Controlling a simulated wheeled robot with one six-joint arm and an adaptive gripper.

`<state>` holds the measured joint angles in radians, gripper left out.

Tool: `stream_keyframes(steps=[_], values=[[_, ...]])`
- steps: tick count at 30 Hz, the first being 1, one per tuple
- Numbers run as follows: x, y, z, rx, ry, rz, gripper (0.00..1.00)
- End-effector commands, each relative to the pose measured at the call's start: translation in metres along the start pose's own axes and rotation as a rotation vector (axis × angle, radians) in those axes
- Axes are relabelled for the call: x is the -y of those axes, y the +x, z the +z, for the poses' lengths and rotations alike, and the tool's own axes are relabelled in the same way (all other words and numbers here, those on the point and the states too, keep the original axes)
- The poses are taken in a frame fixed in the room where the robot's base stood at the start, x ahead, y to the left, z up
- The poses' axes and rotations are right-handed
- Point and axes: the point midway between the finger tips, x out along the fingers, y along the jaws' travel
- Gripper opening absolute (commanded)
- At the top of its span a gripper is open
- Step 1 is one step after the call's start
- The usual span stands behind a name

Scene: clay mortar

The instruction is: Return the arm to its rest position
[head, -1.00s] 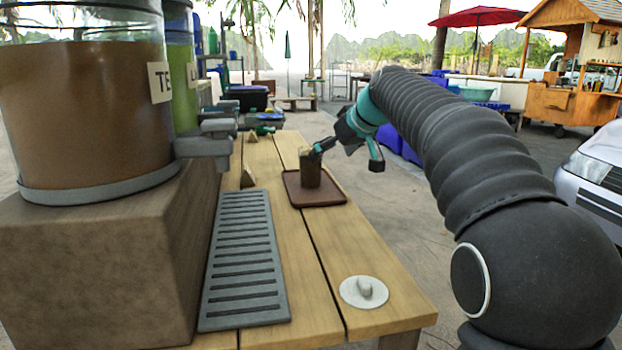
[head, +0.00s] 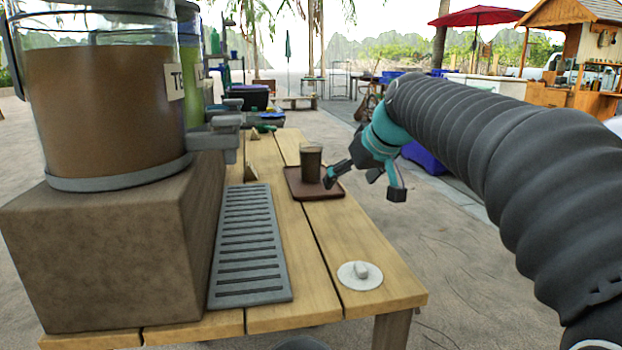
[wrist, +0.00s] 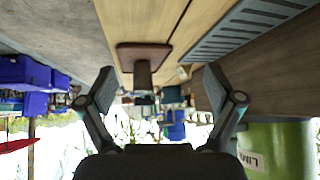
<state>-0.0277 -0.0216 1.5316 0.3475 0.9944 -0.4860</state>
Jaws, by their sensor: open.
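My gripper (head: 328,179) is open and empty, just right of and in front of a cup of brown drink (head: 311,163) in the head view. The cup stands upright on a brown tray (head: 318,193) on the wooden table. In the wrist view, the two fingers of my gripper (wrist: 160,98) are spread wide. The cup (wrist: 142,75) shows between and beyond them, on the tray (wrist: 144,47), in a picture that is upside down. I see a gap between the fingers and the cup.
A large tea dispenser (head: 105,110) on a brown block (head: 110,250) stands at the left. A slotted drip grate (head: 250,250) and a white round lid (head: 360,275) lie on the table (head: 330,240). Open sandy ground is to the right.

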Motion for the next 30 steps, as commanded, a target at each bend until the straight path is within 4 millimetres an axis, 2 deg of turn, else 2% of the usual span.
stream_keyframes(steps=[3,9,18,21,24,26,30], values=[[0.007,-0.020,0.045,0.034,0.051,0.036,0.91],[0.021,-0.044,0.136,0.096,0.145,0.107,0.91],[0.040,-0.059,0.278,0.173,0.269,0.213,0.91],[0.045,-0.058,0.316,0.190,0.299,0.242,0.91],[0.048,-0.056,0.344,0.202,0.321,0.263,0.91],[0.049,-0.055,0.355,0.208,0.329,0.270,0.91],[0.049,-0.055,0.355,0.208,0.329,0.270,0.91]])
